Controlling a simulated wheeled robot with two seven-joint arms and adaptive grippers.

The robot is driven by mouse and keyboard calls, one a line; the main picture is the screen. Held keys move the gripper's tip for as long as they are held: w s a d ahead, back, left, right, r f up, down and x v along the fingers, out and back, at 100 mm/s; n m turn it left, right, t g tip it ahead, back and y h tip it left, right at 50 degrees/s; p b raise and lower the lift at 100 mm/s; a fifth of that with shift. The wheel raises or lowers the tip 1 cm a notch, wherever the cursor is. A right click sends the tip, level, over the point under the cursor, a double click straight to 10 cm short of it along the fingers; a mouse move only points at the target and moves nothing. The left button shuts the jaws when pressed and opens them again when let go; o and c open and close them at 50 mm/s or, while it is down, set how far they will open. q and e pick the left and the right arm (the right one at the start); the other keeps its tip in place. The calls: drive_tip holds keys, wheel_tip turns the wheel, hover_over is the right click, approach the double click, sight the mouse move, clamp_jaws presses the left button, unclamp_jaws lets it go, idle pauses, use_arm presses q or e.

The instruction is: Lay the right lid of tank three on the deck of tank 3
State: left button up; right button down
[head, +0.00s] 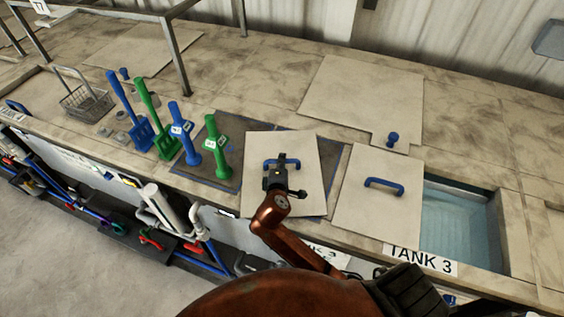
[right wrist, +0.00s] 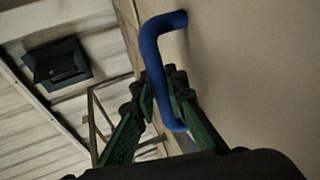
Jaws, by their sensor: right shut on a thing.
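A pale square lid (head: 308,165) with a blue handle (head: 281,162) is held by my right gripper (head: 277,170) over a dark mat, left of tank 3. In the right wrist view my right gripper (right wrist: 167,103) has its fingers around the blue handle (right wrist: 152,45), beside the lid's flat face (right wrist: 250,70). I cannot tell whether the lid touches the deck. Tank 3 has its right part open, showing water (head: 452,225). Another pale lid (head: 372,218) with a blue handle lies over its left part. My left gripper is not in view.
A flat panel (head: 360,95) and a blue knob (head: 392,139) are behind tank 3. The deck (head: 470,120) behind the water is bare.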

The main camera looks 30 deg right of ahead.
drive_tip(key=shift+f, duration=0.1)
idle(0.3)
drive_tip(key=c, duration=1.9)
unclamp_jaws()
drive_tip(key=shift+f, duration=0.2)
drive_tip(key=shift+c, duration=0.2)
drive_tip(key=shift+s+r, duration=0.1)
drive_tip(key=b+v, duration=0.1)
drive_tip(key=v, duration=1.1)
